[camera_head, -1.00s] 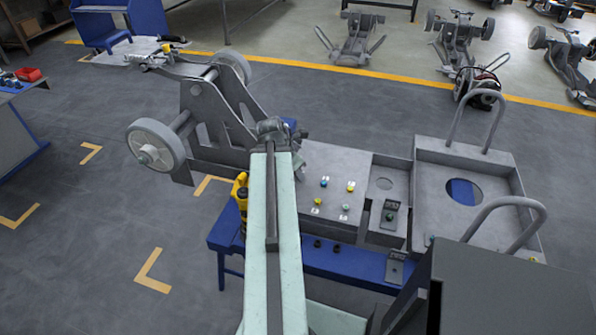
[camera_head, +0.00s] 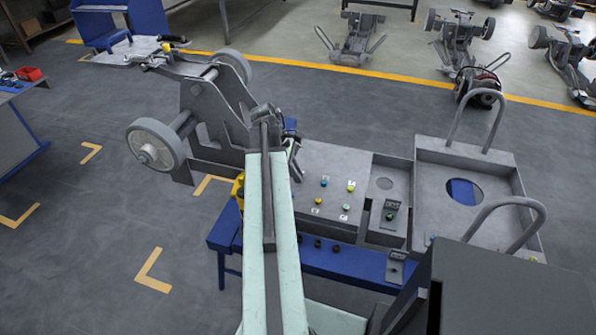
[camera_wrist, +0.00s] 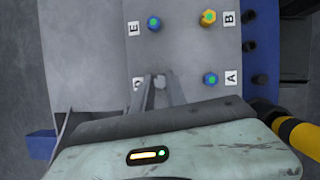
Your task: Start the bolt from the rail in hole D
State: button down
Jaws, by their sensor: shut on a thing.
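My gripper (camera_wrist: 160,92) reaches over the grey plate (camera_wrist: 95,40) in the wrist view, its two fingers close together beside the partly covered D label (camera_wrist: 137,84). A small grey piece shows between the fingertips, consistent with the bolt, but its shape and the hole D below are hidden. In the head view, my gripper (camera_head: 296,174) is at the left part of the plate.
Dark round pieces (camera_head: 318,244) line the blue bench edge (camera_head: 345,262). A yellow and black tool (camera_wrist: 298,132) lies near my wrist. A wheeled grey chassis (camera_head: 210,120) stands left of the plate, and a tray with looped handles (camera_head: 425,170) stands right.

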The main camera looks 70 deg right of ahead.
jog(key=shift+a+f, duration=0.1)
jog(key=shift+a, duration=0.05)
jog(key=m, duration=0.1)
jog(key=m+y, duration=0.1)
jog(key=m, duration=0.1)
jog(key=shift+w+d+y, duration=0.15)
jog(key=shift+d+y, duration=0.15)
jog(key=shift+d, duration=0.05)
jog(key=shift+a+m+y, duration=0.2)
jog(key=shift+m+y, duration=0.1)
jog(key=shift+m, duration=0.7)
jog(key=c, duration=1.3)
grip_release()
jog(key=shift+a, duration=0.15)
jog(key=p+v, duration=0.7)
jog(key=v, duration=0.1)
